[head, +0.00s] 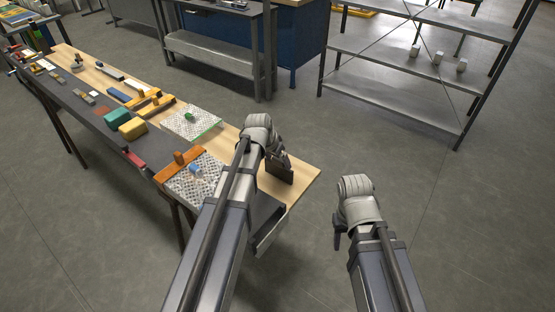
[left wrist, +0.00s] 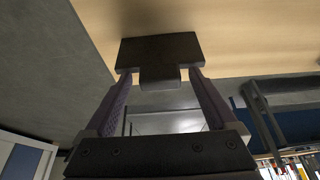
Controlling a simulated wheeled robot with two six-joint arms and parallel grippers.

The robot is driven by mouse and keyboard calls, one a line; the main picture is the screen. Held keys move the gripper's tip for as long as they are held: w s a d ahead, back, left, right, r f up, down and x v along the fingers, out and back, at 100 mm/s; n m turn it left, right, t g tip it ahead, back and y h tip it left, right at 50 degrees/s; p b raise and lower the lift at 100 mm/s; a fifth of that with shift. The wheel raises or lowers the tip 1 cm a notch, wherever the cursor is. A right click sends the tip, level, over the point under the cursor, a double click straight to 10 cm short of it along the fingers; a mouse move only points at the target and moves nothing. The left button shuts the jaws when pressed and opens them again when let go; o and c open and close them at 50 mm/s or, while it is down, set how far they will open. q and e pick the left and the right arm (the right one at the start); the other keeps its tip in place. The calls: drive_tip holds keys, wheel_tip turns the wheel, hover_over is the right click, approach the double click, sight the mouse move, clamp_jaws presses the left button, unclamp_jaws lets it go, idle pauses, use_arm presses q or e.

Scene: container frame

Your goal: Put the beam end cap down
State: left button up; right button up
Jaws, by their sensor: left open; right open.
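The beam end cap (head: 279,172) is a dark plate at the right end of the wooden tabletop, just beyond my left gripper (head: 282,157). In the left wrist view the cap (left wrist: 160,50) shows as a wide dark plate with a narrower tab between the fingertips. My left gripper (left wrist: 161,82) is open, with a gap on each side of the tab. The wooden surface lies behind the cap; I cannot tell whether the cap rests fully on it. My right gripper (head: 338,236) is open and empty over the floor, right of the table; its fingers are mostly hidden.
The long table (head: 305,180) holds two perforated plates (head: 192,123), orange clamps, a teal block (head: 117,118), a yellow block (head: 132,129) and several small parts on its left. A metal shelf rack (head: 400,90) stands at the back right. Floor right of the table is clear.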

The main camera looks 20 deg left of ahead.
use_arm(q)
drive_tip(key=p+v, duration=1.1)
drive_tip(key=v, duration=0.1)
drive_tip(key=s+d+f+g+y, duration=0.1)
drive_tip(key=s+d+g, duration=0.3)
drive_tip(key=s+d, duration=1.1)
drive_tip(key=s+y, duration=0.1)
drive_tip(key=s, duration=0.3)
drive_tip(key=shift+s+d+g+y, duration=0.2)
drive_tip(key=shift+d+g+y, duration=0.2)
drive_tip(key=shift+f, duration=0.1)
